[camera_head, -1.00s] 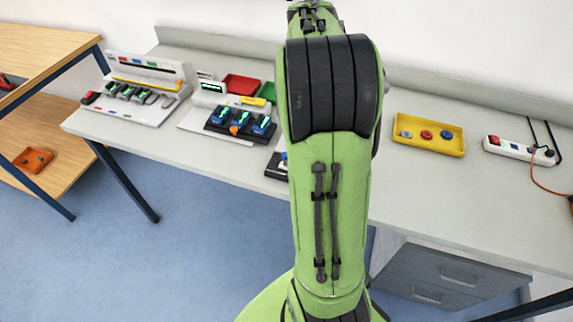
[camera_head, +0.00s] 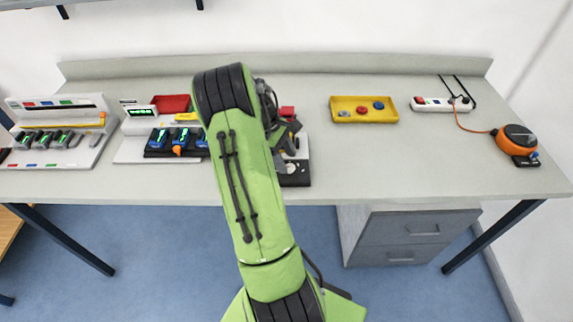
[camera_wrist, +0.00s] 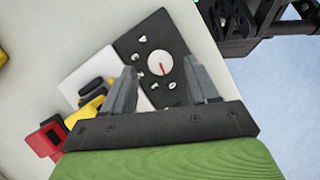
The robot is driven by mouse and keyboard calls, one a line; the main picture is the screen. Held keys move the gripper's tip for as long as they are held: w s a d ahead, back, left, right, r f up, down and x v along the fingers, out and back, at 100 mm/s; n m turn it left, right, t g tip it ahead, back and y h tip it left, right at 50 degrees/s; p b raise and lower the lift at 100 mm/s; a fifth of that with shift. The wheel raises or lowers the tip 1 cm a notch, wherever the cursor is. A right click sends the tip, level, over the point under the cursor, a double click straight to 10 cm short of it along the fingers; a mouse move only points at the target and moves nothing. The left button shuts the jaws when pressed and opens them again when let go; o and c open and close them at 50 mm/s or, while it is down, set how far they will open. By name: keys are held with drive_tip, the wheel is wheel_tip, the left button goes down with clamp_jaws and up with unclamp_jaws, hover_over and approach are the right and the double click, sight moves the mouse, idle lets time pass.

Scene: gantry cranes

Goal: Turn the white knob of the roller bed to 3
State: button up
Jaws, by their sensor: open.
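The white knob (camera_wrist: 159,66) with a red pointer line sits on a dark panel (camera_wrist: 137,49) in the wrist view, with small white marks around it. I cannot read the number it points to. The dark panel also shows in the head view (camera_head: 297,176), partly hidden behind my arm. My gripper (camera_wrist: 160,80) is open, its two fingers on either side of the knob in the picture, and nothing is between them. I cannot tell how far above the panel they are. The rest of the roller bed is mostly hidden by my arm in the head view.
A red block (camera_wrist: 46,138) and a yellow part (camera_wrist: 88,108) lie near the left finger. On the table are a yellow tray (camera_head: 364,117), a white power strip (camera_head: 432,104) and an orange round device (camera_head: 514,139).

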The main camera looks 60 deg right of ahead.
drive_tip(key=shift+x, duration=0.95)
drive_tip(key=c, duration=1)
drive_tip(key=shift+c, duration=0.2)
